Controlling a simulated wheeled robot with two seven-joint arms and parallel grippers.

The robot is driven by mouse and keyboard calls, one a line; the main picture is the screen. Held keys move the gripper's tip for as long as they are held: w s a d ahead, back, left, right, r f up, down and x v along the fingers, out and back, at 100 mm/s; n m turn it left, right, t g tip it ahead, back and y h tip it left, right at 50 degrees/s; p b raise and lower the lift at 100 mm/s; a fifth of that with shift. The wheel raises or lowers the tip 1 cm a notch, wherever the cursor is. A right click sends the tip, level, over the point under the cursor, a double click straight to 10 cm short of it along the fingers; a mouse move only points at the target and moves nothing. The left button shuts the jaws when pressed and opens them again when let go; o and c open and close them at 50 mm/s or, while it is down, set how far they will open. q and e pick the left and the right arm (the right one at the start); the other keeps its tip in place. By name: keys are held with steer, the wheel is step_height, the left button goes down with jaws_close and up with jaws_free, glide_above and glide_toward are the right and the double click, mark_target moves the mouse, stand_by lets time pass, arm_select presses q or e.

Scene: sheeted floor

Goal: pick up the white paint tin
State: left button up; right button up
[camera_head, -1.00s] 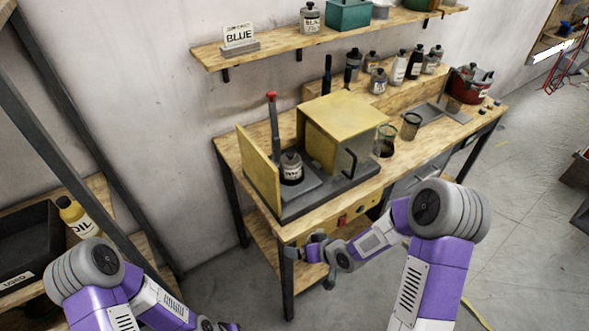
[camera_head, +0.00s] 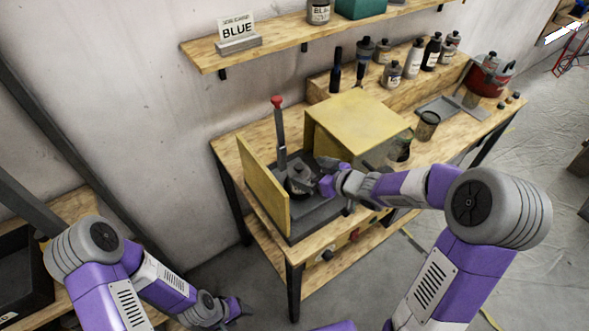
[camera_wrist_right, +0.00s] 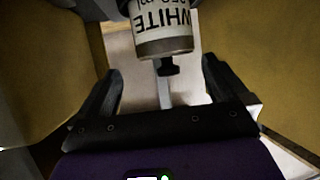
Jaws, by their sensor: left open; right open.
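The white paint tin (camera_head: 297,180) stands in the yellow-sided machine on the bench, between its open side panel and its yellow box. In the right wrist view the tin (camera_wrist_right: 160,32) shows its WHITE label upside down, with a dark knob below. My right gripper (camera_head: 322,183) is open beside the tin, on its right in the head view, and partly hides it. In the right wrist view the fingers of my right gripper (camera_wrist_right: 160,88) are apart with the tin beyond them, not clasped. My left gripper (camera_head: 238,310) is open and empty, low at the bottom left, away from the bench.
The yellow box (camera_head: 358,120) stands right of the tin, and the yellow panel (camera_head: 262,187) left of it. A red-knobbed lever (camera_head: 279,125) rises behind. A glass jar (camera_head: 427,125) and several bottles stand further right. A BLUE sign (camera_head: 237,35) is on the shelf.

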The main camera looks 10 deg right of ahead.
mark_target(301, 173)
steer(key=shift+w+a+f, duration=0.3)
steer(key=shift+w+f, duration=0.05)
steer(key=shift+w, duration=0.15)
steer(key=shift+w+a+f+b, duration=0.2)
steer(key=shift+a+f+b, duration=0.15)
steer(key=shift+a+b, duration=0.15)
steer(key=b+x, duration=0.1)
steer(key=x, duration=0.2)
steer(key=shift+w+a+f, duration=0.2)
steer(key=shift+a+f, duration=0.05)
steer(key=shift+f, duration=0.1)
steer(key=shift+w+a+f, duration=0.1)
steer(key=shift+w+a, duration=0.05)
steer(key=shift+w, duration=0.1)
